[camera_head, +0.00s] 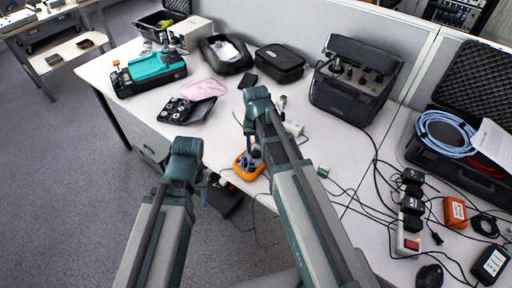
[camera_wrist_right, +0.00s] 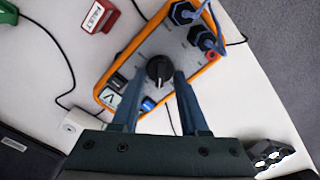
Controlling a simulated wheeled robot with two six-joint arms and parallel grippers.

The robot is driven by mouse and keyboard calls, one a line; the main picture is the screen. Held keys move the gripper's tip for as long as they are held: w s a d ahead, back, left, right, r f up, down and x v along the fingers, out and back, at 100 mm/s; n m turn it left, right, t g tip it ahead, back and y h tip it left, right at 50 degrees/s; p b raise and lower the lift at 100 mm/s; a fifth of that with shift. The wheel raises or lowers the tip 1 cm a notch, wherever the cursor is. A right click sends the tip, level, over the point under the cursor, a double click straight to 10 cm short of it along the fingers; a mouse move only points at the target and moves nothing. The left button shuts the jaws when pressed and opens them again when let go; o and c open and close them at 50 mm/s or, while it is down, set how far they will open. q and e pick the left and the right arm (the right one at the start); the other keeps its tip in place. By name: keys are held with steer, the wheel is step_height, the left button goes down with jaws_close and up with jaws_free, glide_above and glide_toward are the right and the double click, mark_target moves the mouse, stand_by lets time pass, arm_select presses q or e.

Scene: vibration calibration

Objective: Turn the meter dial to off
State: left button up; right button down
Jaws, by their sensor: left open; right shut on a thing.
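The orange meter (camera_head: 241,170) lies on the front edge of the white table, partly covered by my right arm. In the right wrist view the meter (camera_wrist_right: 140,62) has a grey face, a small display and a round black dial (camera_wrist_right: 159,70). My right gripper (camera_wrist_right: 161,76) is shut on the dial, one finger on each side of it. In the head view my right gripper (camera_head: 256,152) is mostly hidden over the meter. My left gripper (camera_head: 212,184) hangs low beside the table's front edge, open and apart from the meter; its fingers are hard to make out.
Blue leads (camera_wrist_right: 205,30) plug into the meter's far end. Black cables cross the table to its right. A black tray (camera_head: 193,108) and a pink cloth (camera_head: 203,89) lie to the left. A grey instrument case (camera_head: 349,94) stands at the back.

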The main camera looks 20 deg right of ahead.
mark_target(256, 150)
steer(key=shift+c, duration=2.1)
jaws_free()
steer(key=shift+r, duration=0.15)
step_height(256, 150, up, 14)
steer(key=p, duration=1.3)
steer(key=shift+f+p, duration=0.25)
steer(key=shift+p, duration=0.15)
